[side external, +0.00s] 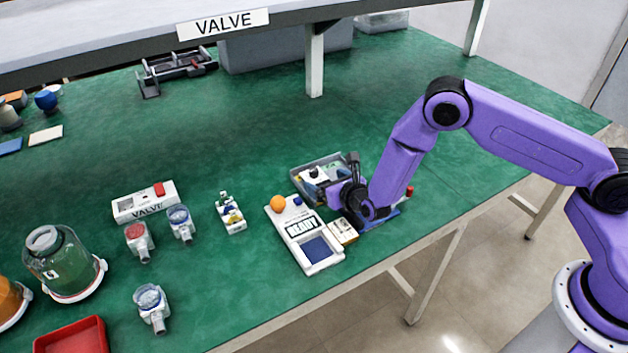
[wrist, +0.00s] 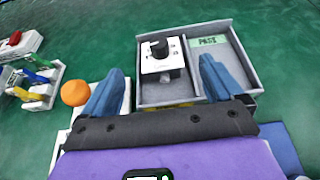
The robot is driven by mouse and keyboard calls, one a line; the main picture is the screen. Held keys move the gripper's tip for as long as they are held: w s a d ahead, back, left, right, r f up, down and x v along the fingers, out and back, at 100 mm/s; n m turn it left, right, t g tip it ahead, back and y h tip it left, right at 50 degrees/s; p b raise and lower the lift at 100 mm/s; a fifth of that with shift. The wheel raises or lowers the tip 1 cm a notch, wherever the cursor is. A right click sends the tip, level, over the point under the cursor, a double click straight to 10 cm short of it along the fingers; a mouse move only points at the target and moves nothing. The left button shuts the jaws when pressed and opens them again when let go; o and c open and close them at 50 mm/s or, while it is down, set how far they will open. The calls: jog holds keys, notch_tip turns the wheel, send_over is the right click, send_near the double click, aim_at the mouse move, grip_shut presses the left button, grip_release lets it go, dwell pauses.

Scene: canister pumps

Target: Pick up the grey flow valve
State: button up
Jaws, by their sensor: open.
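A pale block with a black knob (wrist: 163,62) stands upright in the left compartment of a grey two-part tray (wrist: 225,28). It is partly visible in the side view (side external: 315,174). My gripper (wrist: 163,78) is open, its fingers on either side of the block's near side and apart from it. In the side view my gripper (side external: 343,185) is low at the tray's right end. Three clear-topped fittings with grey bodies lie left: one red-faced (side external: 139,241), one blue-faced (side external: 181,223), one pale blue (side external: 151,306). I cannot tell which item is the grey flow valve.
A white READY device (side external: 318,255) with an orange ball (side external: 278,204) stands close beside the tray. A small rack (side external: 230,213), a VALVE box (side external: 145,203), a glass canister (side external: 62,262) and a red bin (side external: 72,336) are further left.

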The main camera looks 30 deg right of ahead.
aim_at(316, 177)
jog(key=shift+f+x, duration=0.1)
jog(key=shift+x, duration=1.25)
jog(key=shift+f+x, duration=0.15)
jog(key=shift+x, duration=1.2)
jog(key=shift+s, duration=0.1)
jog(key=c, duration=1.1)
jog(key=shift+r, duration=0.1)
